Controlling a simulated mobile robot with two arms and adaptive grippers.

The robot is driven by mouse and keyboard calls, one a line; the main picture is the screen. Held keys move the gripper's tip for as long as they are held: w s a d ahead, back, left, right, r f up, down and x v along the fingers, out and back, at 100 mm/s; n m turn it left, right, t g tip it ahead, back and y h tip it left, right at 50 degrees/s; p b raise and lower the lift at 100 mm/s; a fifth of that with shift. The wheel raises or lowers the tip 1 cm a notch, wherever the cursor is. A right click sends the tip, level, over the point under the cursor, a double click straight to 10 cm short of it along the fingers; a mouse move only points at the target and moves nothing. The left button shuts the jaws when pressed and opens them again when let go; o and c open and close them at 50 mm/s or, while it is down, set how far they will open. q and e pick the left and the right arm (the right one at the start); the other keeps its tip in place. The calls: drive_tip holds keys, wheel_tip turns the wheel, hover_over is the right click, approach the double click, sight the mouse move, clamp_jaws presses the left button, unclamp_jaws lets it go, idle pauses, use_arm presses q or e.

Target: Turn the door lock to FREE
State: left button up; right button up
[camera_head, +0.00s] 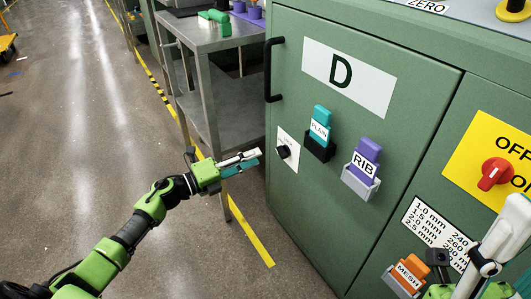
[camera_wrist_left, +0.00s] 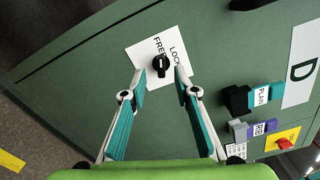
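The door lock is a black knob (camera_head: 283,152) on a white label plate (camera_head: 291,163) on the green cabinet door. In the left wrist view the knob (camera_wrist_left: 160,66) sits below the words FREE and LOCK; I cannot tell for sure which word it points at. My left gripper (camera_head: 254,158) is in front of the door, just left of the knob. In the left wrist view its fingers (camera_wrist_left: 160,76) are open, one on each side of the knob, with nothing held; contact is unclear.
A red switch (camera_head: 495,173) is at the right. A metal table (camera_head: 205,38) stands left of the cabinet.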

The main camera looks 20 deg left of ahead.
use_arm(q)
drive_tip(key=v, duration=0.3)
drive_tip(key=shift+s+a, duration=0.25)
drive_tip(key=shift+s, duration=0.05)
idle(0.3)
